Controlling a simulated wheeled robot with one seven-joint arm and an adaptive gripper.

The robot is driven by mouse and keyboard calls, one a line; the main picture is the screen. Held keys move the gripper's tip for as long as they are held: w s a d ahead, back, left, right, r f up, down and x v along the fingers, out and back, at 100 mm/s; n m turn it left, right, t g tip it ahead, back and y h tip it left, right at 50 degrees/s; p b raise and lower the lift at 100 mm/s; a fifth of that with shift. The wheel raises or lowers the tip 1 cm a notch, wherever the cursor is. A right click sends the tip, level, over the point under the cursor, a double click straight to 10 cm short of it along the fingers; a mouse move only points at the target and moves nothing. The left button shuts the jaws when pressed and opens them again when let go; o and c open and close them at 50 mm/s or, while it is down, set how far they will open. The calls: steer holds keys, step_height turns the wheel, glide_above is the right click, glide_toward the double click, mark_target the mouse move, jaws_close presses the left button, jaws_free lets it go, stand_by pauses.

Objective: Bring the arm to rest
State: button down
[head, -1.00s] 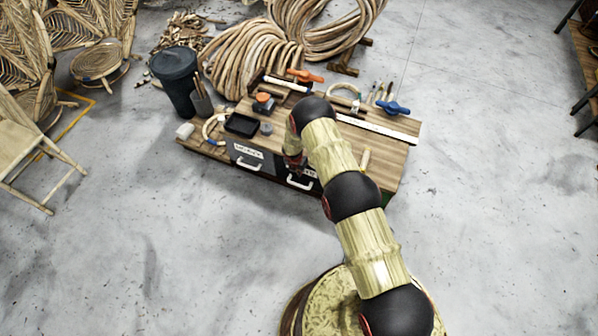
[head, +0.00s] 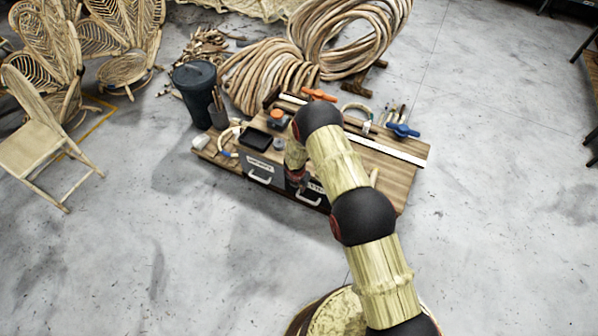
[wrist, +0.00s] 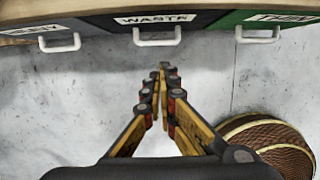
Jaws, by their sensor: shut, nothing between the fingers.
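My gripper (wrist: 163,70) shows in the wrist view with its two yellow and black fingers drawn together at the tips, with nothing between them. In the head view my arm (head: 340,165) of pale bamboo-like links and black joints reaches over the workbench (head: 405,178). It bends down in front of the bench's drawers, and the gripper is mostly hidden there.
The bench top holds a black tray (head: 255,139), orange and blue clamps (head: 403,131) and a white strip. A dark bin (head: 194,90) stands at its left. Rattan coils (head: 350,35) lie behind. A folding chair (head: 40,140) is at left. The floor in front is mostly clear.

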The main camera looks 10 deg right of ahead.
stand_by(0.3)
steer(key=s+d+r+m+g+h, duration=0.1)
steer(key=s+d+r+m+g, duration=0.25)
steer(key=s+m, duration=0.8)
steer(key=s+r+m+t+y, duration=0.1)
steer(key=s+r+m, duration=0.4)
steer(key=r, duration=1.4)
steer(key=s+d+r+m+t, duration=0.1)
steer(key=s+r+m+t, duration=0.2)
steer(key=s+r, duration=1)
steer(key=s+d+r+m+t+y, duration=0.1)
steer(key=s+r+m+t, duration=0.2)
steer(key=s+r+m, duration=0.6)
steer(key=shift+s+r+y, duration=0.3)
steer(key=shift+s+r, duration=0.15)
steer(key=shift+r, duration=8.4)
